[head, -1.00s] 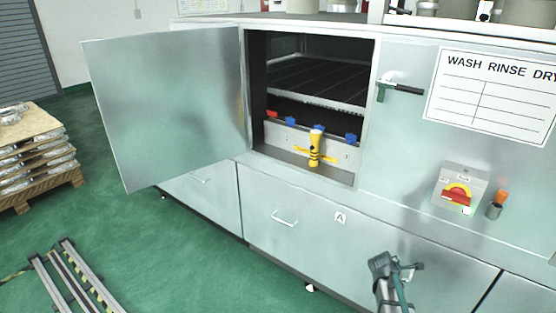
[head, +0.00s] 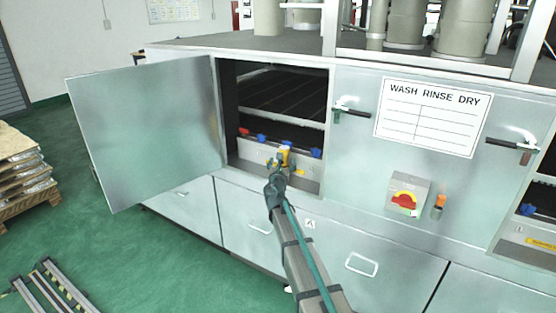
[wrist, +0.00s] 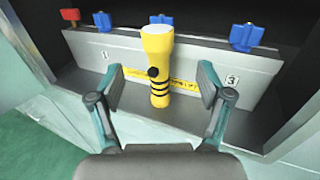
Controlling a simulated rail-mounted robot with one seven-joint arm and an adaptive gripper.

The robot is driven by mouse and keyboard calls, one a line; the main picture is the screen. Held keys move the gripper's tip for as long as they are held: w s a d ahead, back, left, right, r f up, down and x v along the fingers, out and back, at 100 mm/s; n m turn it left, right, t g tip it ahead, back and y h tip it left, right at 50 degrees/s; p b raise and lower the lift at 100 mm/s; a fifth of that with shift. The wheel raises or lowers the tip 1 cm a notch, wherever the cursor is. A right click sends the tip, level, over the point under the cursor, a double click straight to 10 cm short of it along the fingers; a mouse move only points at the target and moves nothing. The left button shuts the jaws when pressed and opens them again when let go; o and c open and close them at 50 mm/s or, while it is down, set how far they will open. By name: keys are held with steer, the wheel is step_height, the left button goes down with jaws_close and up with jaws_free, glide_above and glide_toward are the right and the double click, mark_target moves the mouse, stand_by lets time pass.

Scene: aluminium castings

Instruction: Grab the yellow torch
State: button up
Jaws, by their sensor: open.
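The yellow torch (wrist: 158,62) stands upright on the sill of the open cabinet, head up, with black bands low on its body and a dark button. In the head view the torch (head: 284,152) is partly hidden behind my gripper. My gripper (wrist: 161,92) is open in the wrist view, with one finger to the left of the torch and one to the right. The torch is between and a little beyond the fingertips, and neither finger appears to touch it. In the head view my gripper (head: 281,171) is at the cabinet opening.
A grey panel (wrist: 195,62) with blue valve handles (wrist: 245,33) and a red one (wrist: 72,20) stands just behind the torch. The cabinet door (head: 145,130) is swung open to the left. A red rotary switch (head: 405,198) and an orange-topped item (head: 440,201) are to the right.

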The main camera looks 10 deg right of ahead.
mark_target(284, 151)
steer(key=x, duration=0.4)
steer(key=shift+w+d+p, duration=0.1)
steer(key=shift+w+p, duration=0.25)
steer(key=shift+a+p+x, duration=0.1)
steer(key=shift+p+x, duration=0.35)
steer(key=shift+x, duration=0.85)
steer(key=shift+a+p+x, duration=0.15)
steer(key=shift+p+x, duration=0.25)
steer(key=shift+x, duration=0.95)
steer(key=shift+f, duration=0.1)
steer(key=c, duration=1.4)
